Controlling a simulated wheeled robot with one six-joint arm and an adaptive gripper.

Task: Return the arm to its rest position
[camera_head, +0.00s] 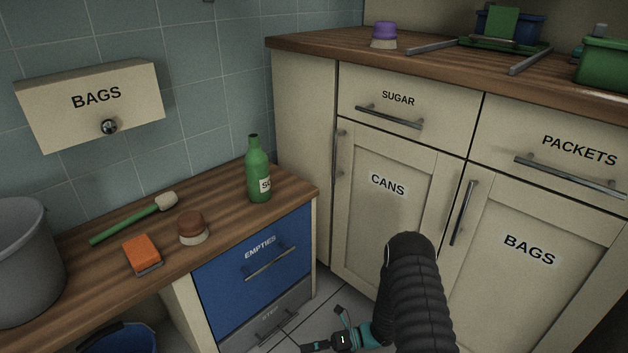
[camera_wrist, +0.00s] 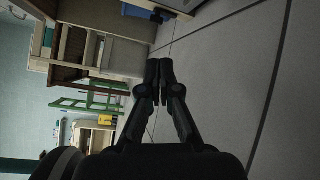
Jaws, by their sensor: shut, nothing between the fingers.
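My arm shows at the lower middle of the head view, a black ribbed link hanging in front of the cream cabinet doors. My gripper shows in the wrist view (camera_wrist: 159,62), its two black fingers together and nothing between them. It is over the tiled floor (camera_wrist: 225,75), apart from the furniture. In the head view a dark and teal part of my arm shows low by the floor; the fingertips are hard to make out there.
A green bottle (camera_head: 258,172), brown-topped brush (camera_head: 193,229), orange sponge (camera_head: 142,252) and green-handled brush (camera_head: 130,220) lie or stand on the low wooden counter. A grey bucket (camera_head: 28,262) stands at left. The CANS door (camera_head: 385,205) and blue EMPTIES drawer (camera_head: 250,262) are shut.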

